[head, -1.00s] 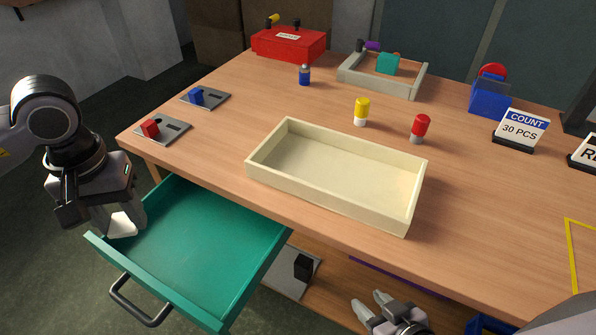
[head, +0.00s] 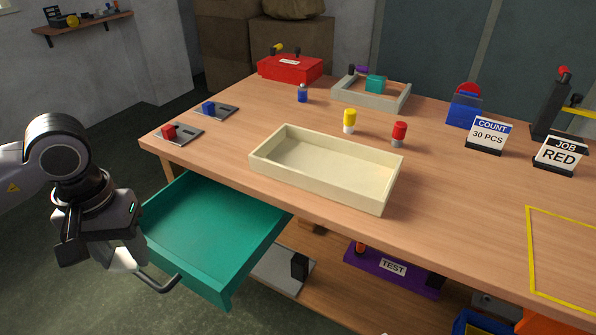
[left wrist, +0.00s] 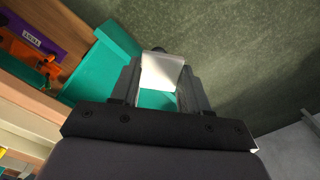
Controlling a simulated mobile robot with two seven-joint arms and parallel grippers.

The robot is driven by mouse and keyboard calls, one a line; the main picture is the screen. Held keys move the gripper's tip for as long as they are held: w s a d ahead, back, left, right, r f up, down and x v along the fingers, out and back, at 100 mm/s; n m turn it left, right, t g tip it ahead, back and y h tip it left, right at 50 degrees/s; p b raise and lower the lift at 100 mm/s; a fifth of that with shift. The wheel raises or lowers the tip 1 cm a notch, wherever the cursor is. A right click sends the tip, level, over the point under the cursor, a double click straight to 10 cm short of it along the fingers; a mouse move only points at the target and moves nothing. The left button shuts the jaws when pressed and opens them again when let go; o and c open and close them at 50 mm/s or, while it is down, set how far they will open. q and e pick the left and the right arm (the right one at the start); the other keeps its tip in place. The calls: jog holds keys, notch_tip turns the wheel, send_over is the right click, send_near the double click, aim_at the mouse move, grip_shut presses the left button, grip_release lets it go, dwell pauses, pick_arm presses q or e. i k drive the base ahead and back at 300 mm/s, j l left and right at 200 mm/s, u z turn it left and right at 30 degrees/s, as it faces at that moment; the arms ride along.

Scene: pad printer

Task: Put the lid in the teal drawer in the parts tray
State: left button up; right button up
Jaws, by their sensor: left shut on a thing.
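The teal drawer (head: 188,268) is pulled out at the table's left front, and the part of its floor that shows is bare. My left gripper (head: 124,252) is in front of the drawer's left front corner in the head view and hides part of the handle. It is shut on a small white piece, which looks like the lid (left wrist: 162,72). In the left wrist view the piece sits between the fingers, with the drawer (left wrist: 103,68) behind it. The cream parts tray (head: 315,187) stands empty on the table, right of the drawer. My right gripper is out of view.
A red-topped bottle (head: 399,133) and a yellow-topped bottle (head: 349,120) stand behind the tray. The drawer handle (head: 160,284) juts forward.

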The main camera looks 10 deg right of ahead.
aim_at(325, 169)
jog(key=k+z, duration=0.2)
jog(key=z, duration=0.65)
jog(key=j+z, duration=0.2)
jog(key=z, duration=0.65)
jog(key=j, duration=0.6)
jog(key=i, duration=0.35)
